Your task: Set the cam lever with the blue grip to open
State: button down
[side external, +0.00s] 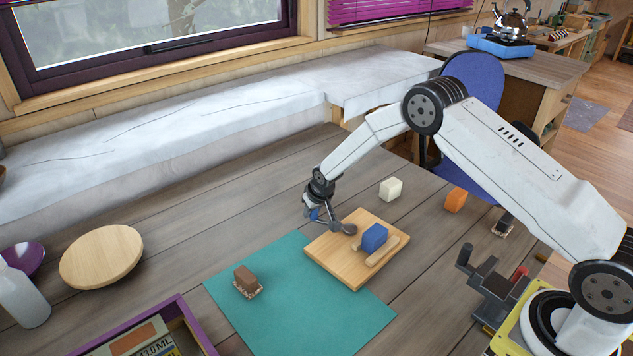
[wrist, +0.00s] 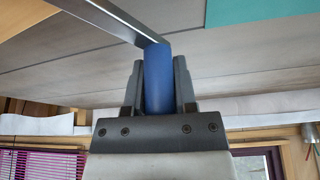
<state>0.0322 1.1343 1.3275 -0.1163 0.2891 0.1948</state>
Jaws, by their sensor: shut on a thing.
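The cam lever shows a blue grip (side external: 314,214) at the upper left edge of the wooden board. Its metal arm (wrist: 112,18) runs from the grip to the upper left in the wrist view. In the side view a dark rounded metal part (side external: 348,229) sits to the right of the grip, over the board. My gripper (wrist: 159,65) is shut on the blue grip (wrist: 158,80), with one dark finger on each side. In the side view my gripper (side external: 313,208) is small and partly covers the grip. The lever's pivot is not clear.
The wooden board (side external: 335,270) carries a blue block (side external: 374,237) and a wooden bar (side external: 382,251). A teal mat (side external: 270,310) holds a brown block (side external: 246,279). A cream cube (side external: 390,189) and an orange cube (side external: 456,200) stand beyond. A dark vise-like device (side external: 490,280) stands at right.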

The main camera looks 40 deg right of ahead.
aim_at(315, 254)
jog(key=shift+a, duration=0.15)
jog(key=shift+s+a+n+y, duration=0.4)
jog(key=shift+a+n, duration=0.2)
jog(key=shift+n, duration=0.25)
jog(key=shift+s+a+n+y, duration=0.3)
jog(key=shift+s+a+n, duration=0.25)
jog(key=shift+n, duration=0.3)
jog(key=shift+s+a+n+g+y, duration=0.15)
jog(key=shift+s+a+n+y, duration=0.15)
jog(key=shift+s+a+n, duration=0.45)
jog(key=shift+s+a+n+g+y, duration=0.15)
jog(key=shift+s+a+n+y, duration=0.25)
jog(key=shift+n, duration=0.55)
jog(key=shift+s+a+n+g+y, duration=0.2)
jog(key=shift+s+a+n+y, duration=0.1)
jog(key=shift+s+n, duration=0.6)
jog(key=shift+s+a+n+g+y, duration=0.2)
jog(key=shift+s+a+n, duration=0.05)
jog(key=shift+s+n, duration=0.6)
jog(key=shift+s+a+n+g+y, duration=0.15)
jog(key=shift+s+n+g+y, duration=0.25)
jog(key=shift+s+n, duration=1.15)
jog(key=shift+w, duration=0.1)
jog(key=shift+c, duration=2)
grip_release()
